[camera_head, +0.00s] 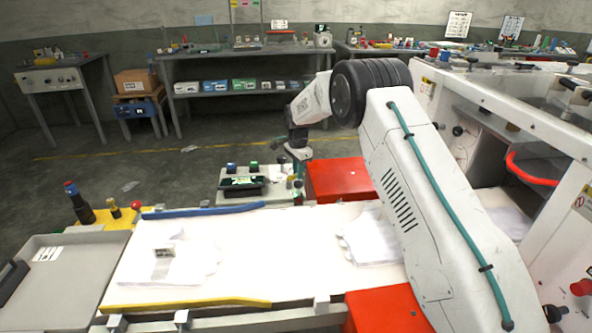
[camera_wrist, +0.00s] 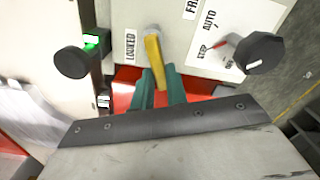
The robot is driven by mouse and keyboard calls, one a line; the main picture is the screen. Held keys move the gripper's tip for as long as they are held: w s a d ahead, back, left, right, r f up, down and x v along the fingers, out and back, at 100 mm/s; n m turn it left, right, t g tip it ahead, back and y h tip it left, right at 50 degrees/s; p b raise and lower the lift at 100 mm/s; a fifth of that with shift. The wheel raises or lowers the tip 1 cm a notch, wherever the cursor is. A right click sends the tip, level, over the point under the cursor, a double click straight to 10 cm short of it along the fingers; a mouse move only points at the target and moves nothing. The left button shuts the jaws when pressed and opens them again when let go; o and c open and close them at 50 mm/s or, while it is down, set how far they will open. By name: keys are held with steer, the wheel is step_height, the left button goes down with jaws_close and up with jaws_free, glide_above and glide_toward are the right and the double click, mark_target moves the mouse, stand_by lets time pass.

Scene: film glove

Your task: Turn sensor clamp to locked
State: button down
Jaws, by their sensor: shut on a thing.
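The sensor clamp shows in the wrist view as a yellow lever (camera_wrist: 153,47) with a pale rounded end. A LOCKED label (camera_wrist: 130,46) is on the panel just left of the lever. The teal fingers of my gripper (camera_wrist: 160,76) are shut on the lever's near part, which they partly hide. In the head view my gripper (camera_head: 298,155) is at the right side of the small control panel (camera_head: 228,198), low over it. The lever cannot be made out there.
In the wrist view, a black knob (camera_wrist: 72,62) beside a green light (camera_wrist: 92,41) is on the left. Another black knob (camera_wrist: 262,52) by the AUTO label is on the right. Red blocks (camera_head: 340,178) and a white table (camera_head: 285,250) with gloves surround the panel.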

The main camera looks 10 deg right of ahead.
steer(key=shift+s+m, duration=0.4)
steer(key=shift+m, duration=0.75)
steer(key=shift+s+m, duration=0.35)
steer(key=shift+m, duration=0.8)
steer(key=c, duration=1.4)
jaws_free()
step_height(320, 180, up, 8)
steer(key=shift+f, duration=0.1)
